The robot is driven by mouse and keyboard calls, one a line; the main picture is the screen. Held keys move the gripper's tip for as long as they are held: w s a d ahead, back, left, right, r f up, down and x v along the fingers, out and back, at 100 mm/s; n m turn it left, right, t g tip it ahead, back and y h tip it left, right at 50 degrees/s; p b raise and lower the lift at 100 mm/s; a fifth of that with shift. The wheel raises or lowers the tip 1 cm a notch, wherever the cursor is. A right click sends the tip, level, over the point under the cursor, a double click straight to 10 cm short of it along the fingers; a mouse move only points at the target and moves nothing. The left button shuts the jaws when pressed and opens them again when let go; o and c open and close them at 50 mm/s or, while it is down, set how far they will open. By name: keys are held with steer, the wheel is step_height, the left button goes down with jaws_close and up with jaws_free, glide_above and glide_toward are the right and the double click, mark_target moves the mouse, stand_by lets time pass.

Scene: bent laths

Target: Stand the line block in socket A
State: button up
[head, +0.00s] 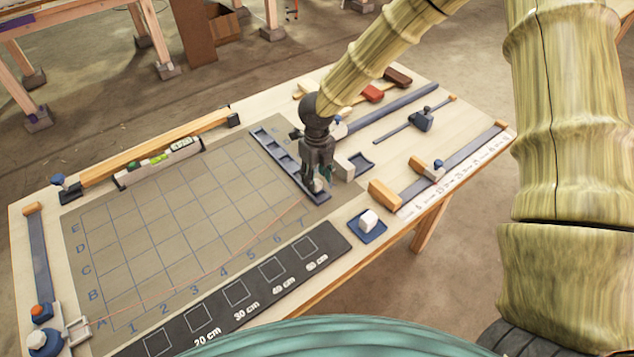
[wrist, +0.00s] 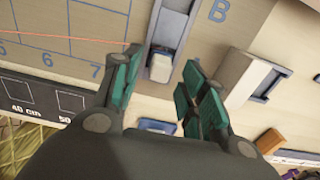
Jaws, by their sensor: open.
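The line block, a small pale block (wrist: 160,67), stands in the near end compartment of the blue socket rack (head: 268,140). The letter B shows beside the compartment further along; the end compartment's own letter is hidden. A thin red line (head: 222,264) crosses the grid board to this end of the rack; in the wrist view it passes behind my left finger. My gripper (head: 317,186) points down over the rack end. In the wrist view my gripper (wrist: 163,62) is open, one finger on each side of the block. I cannot tell whether they touch it.
A pale block with a blue tray (head: 361,162) stands just right of my gripper. A white block on a blue pad (head: 368,222) and a wooden block (head: 385,194) are nearer the right edge. The grid board (head: 165,225) is clear apart from the line.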

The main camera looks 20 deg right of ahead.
mark_target(318, 181)
step_height(318, 181, up, 10)
steer(key=b, duration=0.2)
steer(key=shift+f, duration=0.25)
steer(key=shift+d, duration=0.1)
